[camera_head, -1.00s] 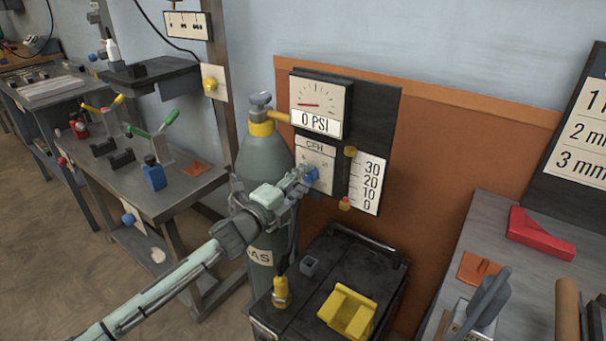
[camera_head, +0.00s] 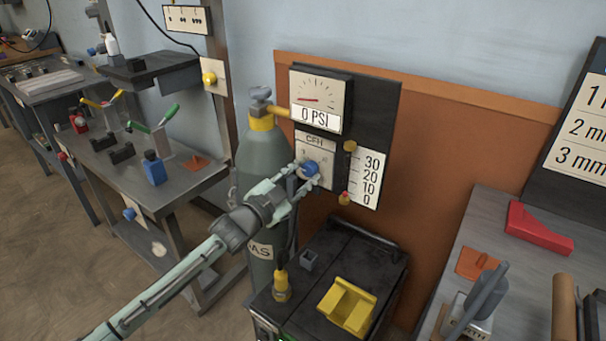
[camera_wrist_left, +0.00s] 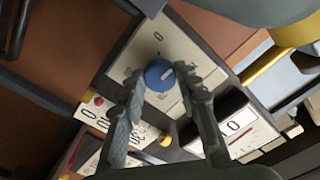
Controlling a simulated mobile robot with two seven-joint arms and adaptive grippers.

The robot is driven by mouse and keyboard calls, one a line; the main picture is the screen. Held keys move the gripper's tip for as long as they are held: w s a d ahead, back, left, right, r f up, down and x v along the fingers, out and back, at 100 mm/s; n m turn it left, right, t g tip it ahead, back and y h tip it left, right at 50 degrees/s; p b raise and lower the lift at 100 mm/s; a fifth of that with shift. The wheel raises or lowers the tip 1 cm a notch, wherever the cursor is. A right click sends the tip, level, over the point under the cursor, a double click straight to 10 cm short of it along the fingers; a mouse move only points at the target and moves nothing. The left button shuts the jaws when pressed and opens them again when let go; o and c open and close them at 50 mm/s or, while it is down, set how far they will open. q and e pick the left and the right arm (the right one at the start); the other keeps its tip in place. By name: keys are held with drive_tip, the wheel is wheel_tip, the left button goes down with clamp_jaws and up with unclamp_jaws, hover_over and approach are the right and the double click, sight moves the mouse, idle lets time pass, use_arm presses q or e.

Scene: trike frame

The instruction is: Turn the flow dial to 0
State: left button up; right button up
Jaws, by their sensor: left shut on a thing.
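The blue flow dial (camera_head: 310,168) sits on the white CFH plate (camera_head: 316,147) below the pressure gauge. In the left wrist view the dial (camera_wrist_left: 159,75) shows a white pointer mark toward its right edge, and a 0 is printed on the plate (camera_wrist_left: 143,55). My left gripper (camera_head: 302,175) is shut on the dial, with one finger on each side of it in the wrist view (camera_wrist_left: 160,84). The flow scale (camera_head: 366,182) reads 30 to 0, and a red float (camera_head: 344,198) sits near its 0. My right gripper is not in view.
The gauge (camera_head: 320,103) reads 0 PSI. A grey gas cylinder (camera_head: 262,155) stands close left of the dial, beside my arm. Below is a black cart (camera_head: 382,262) with a yellow block (camera_head: 347,306). A grey workbench (camera_head: 500,225) stands at right.

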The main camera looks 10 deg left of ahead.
use_arm(q)
drive_tip(key=n, duration=0.4)
drive_tip(key=shift+n, duration=0.4)
drive_tip(key=n, duration=0.4)
drive_tip(key=shift+n, duration=0.4)
drive_tip(key=o, duration=1.2)
drive_tip(key=shift+c, duration=0.2)
drive_tip(key=v, duration=1.2)
